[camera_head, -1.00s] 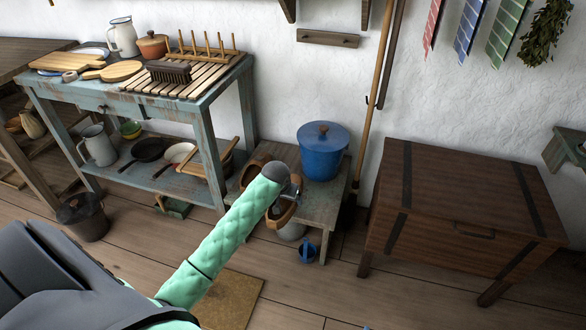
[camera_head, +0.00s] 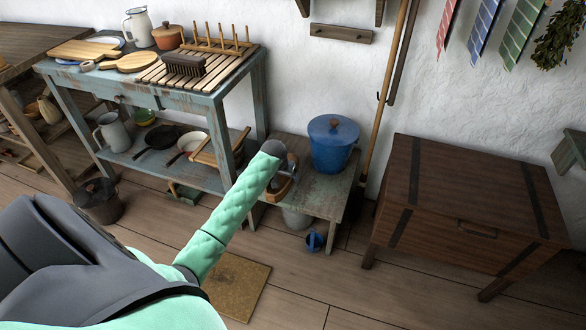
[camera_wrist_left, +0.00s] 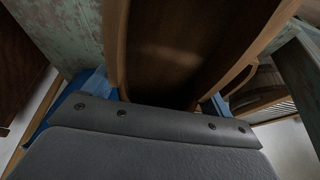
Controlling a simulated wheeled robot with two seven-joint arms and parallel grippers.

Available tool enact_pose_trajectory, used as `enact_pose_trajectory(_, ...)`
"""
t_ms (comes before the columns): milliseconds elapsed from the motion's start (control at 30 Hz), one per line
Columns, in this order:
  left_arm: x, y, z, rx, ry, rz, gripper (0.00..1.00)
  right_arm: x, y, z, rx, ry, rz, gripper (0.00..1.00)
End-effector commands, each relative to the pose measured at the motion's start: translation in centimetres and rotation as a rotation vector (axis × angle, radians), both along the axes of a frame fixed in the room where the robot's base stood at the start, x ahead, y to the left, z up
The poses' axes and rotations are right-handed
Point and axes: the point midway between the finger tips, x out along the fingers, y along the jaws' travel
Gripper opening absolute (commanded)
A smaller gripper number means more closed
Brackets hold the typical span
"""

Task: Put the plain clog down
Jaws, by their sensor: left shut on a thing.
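The brown wooden clog (camera_head: 282,191) is at the end of my left arm in the head view, over the left part of the low bench (camera_head: 325,193). My left gripper (camera_head: 287,178) is shut on it, and the arm hides much of both. In the left wrist view the clog (camera_wrist_left: 190,45) fills the middle, with a dark inside and lighter rims, between the blue fingers of my gripper (camera_wrist_left: 160,98). I cannot tell whether it touches the bench. A brown curved thing, perhaps the other clog (camera_wrist_left: 256,88), shows beside it at the right. My right gripper is out of view.
A blue lidded pot (camera_head: 330,150) stands on the bench, right of the clog. A blue-green worktable (camera_head: 215,95) stands to the left, and a wooden chest (camera_head: 465,210) to the right. A small blue can (camera_head: 314,241) is on the floor by the bench.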

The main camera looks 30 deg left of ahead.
Motion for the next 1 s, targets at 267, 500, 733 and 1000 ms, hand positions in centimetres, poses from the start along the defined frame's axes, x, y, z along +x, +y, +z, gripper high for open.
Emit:
enact_pose_trajectory(267, 5.2, 1.3, 0.1, -0.001, -0.001, 0.002, 0.53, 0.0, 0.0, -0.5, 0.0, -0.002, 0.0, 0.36)
enact_pose_trajectory(500, 9.2, 2.2, 0.0, 0.0, 0.0, 0.0, 0.53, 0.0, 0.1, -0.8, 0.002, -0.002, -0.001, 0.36)
enact_pose_trajectory(733, 10.6, 2.6, -1.8, -0.001, 0.003, 0.0, 0.53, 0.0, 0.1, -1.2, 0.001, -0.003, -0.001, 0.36)
enact_pose_trajectory(1000, 10.7, 2.6, -3.5, 0.0, 0.001, 0.0, 0.53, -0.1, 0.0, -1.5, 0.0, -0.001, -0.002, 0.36)
